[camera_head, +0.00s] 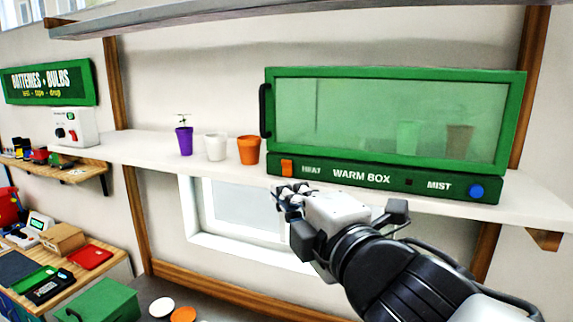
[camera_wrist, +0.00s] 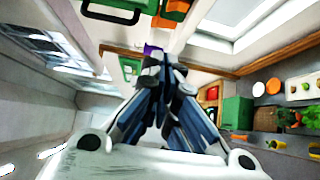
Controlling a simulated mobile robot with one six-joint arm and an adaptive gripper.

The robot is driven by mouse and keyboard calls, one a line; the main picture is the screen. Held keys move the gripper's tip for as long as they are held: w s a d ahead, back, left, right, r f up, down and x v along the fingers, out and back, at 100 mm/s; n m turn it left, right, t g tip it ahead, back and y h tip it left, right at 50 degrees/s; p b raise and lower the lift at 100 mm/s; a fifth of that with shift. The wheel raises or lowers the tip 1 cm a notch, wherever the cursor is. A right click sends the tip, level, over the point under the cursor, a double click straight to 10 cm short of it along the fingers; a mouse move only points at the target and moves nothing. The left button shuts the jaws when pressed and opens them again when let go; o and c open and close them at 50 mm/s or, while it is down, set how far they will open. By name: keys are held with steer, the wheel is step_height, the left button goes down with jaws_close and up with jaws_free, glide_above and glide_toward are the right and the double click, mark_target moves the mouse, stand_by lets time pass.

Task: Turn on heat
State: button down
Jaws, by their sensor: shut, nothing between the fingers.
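The green warm box (camera_head: 490,180) stands on the white shelf, its glass door closed. On its lower front panel is an orange switch (camera_head: 287,168) beside the word HEAT, at the left end. A round blue MIST knob (camera_head: 476,191) is at the right end. My gripper (camera_head: 283,190) is just below the orange switch in the head view; contact cannot be told. Its fingers (camera_wrist: 165,58) are closed together and empty in the wrist view. Orange and green parts (camera_wrist: 176,8) show at that view's top, probably the switch and panel.
A purple pot (camera_head: 184,141) with a seedling, a white pot (camera_head: 215,147) and an orange pot (camera_head: 249,150) stand left of the box. A black door handle (camera_head: 265,110) sticks out at the box's left edge. A window (camera_head: 235,210) is below the shelf.

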steer(key=p, duration=0.2)
glide_toward(276, 167)
steer(key=shift+w+a+r, duration=0.95)
steer(key=shift+w+a, duration=0.55)
steer(key=shift+a, duration=0.2)
steer(key=shift+a+r, duration=0.1)
steer(key=shift+a, duration=0.05)
